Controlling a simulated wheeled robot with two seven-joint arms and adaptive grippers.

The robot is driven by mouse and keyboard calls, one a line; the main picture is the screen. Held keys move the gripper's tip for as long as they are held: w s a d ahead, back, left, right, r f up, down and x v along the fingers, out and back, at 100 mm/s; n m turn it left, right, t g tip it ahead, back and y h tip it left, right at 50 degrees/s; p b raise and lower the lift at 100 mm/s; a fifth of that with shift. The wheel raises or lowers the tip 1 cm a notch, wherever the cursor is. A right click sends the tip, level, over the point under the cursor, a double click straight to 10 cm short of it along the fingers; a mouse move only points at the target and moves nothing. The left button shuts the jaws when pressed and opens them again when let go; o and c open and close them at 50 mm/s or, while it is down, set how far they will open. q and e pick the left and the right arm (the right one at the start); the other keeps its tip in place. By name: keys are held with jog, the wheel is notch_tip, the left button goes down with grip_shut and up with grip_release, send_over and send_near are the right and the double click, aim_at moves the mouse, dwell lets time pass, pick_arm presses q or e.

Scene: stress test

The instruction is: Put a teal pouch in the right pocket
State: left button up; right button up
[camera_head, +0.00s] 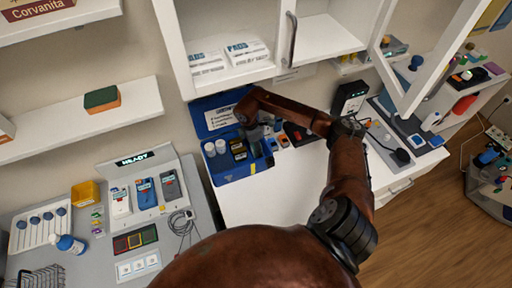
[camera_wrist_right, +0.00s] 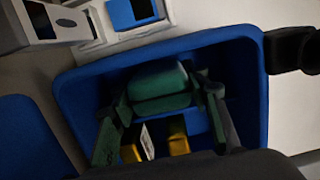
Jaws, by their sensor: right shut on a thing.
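The teal pouch (camera_wrist_right: 158,84) is between the fingers of my right gripper (camera_wrist_right: 162,98) in the right wrist view. My right gripper is shut on it over the blue case (camera_wrist_right: 258,95). In the head view my right gripper (camera_head: 256,134) is at the right part of the open blue case (camera_head: 238,178), and I cannot make out the pouch there. I cannot tell which part of the case is the right pocket, or whether the pouch touches it. My left gripper is not in view.
White-capped bottles (camera_head: 214,147) and yellow-and-black boxes (camera_head: 238,150) sit in the case. Its lid (camera_head: 215,112) stands open behind. A charging stand (camera_head: 143,190) is left of it. An open cabinet (camera_head: 232,75) hangs above. The white counter (camera_head: 265,205) in front is clear.

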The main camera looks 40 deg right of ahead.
jog(key=o, duration=1.4)
jog(key=shift+r, duration=0.1)
jog(key=r, duration=0.4)
jog(key=a+r, duration=0.1)
jog(key=r, duration=0.6)
jog(key=shift+w+a+r, duration=0.3)
jog(key=shift+a+r, duration=0.05)
jog(key=shift+a, duration=0.05)
